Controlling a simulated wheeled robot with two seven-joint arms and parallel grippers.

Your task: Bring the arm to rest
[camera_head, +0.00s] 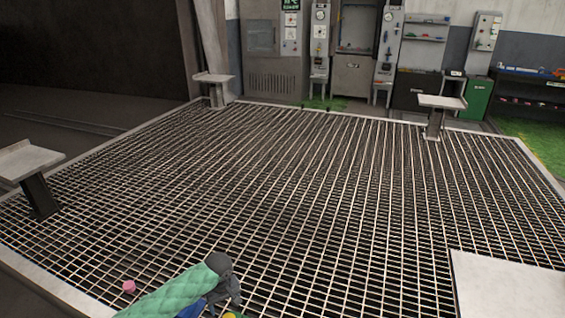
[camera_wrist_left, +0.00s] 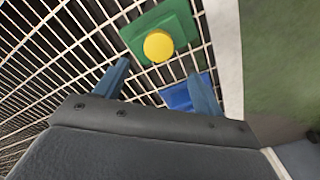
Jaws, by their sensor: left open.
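My left arm, in a green quilted sleeve, comes in at the bottom of the head view. Its dark left gripper (camera_head: 226,293) is over the front part of the metal grating (camera_head: 300,190). In the left wrist view the gripper's two blue fingers stand apart with nothing between them (camera_wrist_left: 160,70). Beyond the fingertips is a green square piece (camera_wrist_left: 178,25) with a yellow round top (camera_wrist_left: 158,46). A blue piece (camera_wrist_left: 180,97) lies partly behind the right-hand finger. My right gripper is in neither view.
A small pink object (camera_head: 129,287) is on the grating left of my arm. Pedestals with flat tops stand at the left (camera_head: 30,158), back (camera_head: 212,77) and right back (camera_head: 442,102). A pale flat plate (camera_head: 505,285) is at the front right. Cabinets (camera_head: 355,78) line the back wall.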

